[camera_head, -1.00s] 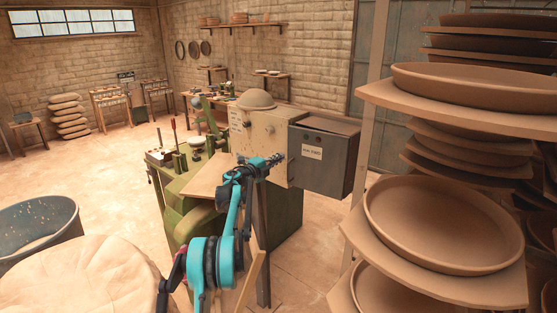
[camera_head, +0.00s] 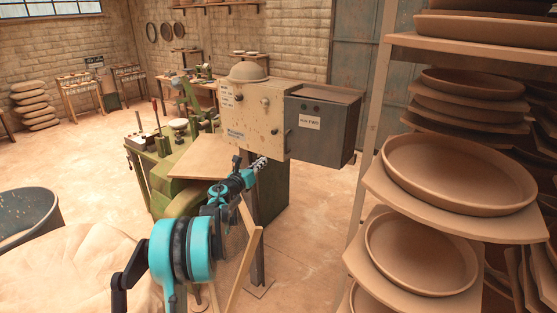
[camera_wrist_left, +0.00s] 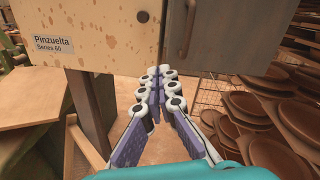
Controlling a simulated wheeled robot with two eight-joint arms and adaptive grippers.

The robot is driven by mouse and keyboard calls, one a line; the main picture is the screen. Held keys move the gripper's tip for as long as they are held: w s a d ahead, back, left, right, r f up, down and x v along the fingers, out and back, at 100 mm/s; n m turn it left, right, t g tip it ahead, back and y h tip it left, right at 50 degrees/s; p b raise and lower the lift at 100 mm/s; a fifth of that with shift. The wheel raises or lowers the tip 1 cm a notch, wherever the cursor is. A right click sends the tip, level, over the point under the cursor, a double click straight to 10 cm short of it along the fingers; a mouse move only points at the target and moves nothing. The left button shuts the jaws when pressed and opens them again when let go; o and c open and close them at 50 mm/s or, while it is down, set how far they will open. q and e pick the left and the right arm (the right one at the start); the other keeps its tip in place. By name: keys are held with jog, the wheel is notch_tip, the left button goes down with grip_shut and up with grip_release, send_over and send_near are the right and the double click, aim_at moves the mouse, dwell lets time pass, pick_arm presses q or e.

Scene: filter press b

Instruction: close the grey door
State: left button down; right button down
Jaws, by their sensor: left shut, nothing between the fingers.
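The grey door (camera_head: 320,125), with a small white label, is at the right side of a cream spotted cabinet (camera_head: 258,118). In the left wrist view the grey door (camera_wrist_left: 235,28) fills the upper right and has a dark vertical handle (camera_wrist_left: 189,28). I cannot tell how far the door stands open. My left gripper (camera_head: 262,163) is shut and empty near the cabinet's lower edge, below and left of the door. In the left wrist view its fingertips (camera_wrist_left: 160,71) point up at the seam between cabinet and door, seemingly apart from the handle. My right gripper is not in view.
A rack with terracotta dishes (camera_head: 460,175) stands close on the right. A green machine (camera_head: 180,195) with a wooden board (camera_head: 205,158) is left of and below the cabinet. A dark bin (camera_head: 28,215) is at the left. Floor is free between cabinet and rack.

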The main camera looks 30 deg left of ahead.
pick_arm(q)
jog(key=w+f+m, duration=0.2)
jog(key=w+m, duration=0.1)
jog(key=w, duration=0.9)
jog(key=shift+d, duration=0.3)
jog(key=shift+w, duration=0.1)
jog(key=w, duration=0.3)
jog(key=shift+w+a+r+y, duration=0.2)
jog(key=shift+w+a+y, duration=0.1)
jog(key=shift+w, duration=0.05)
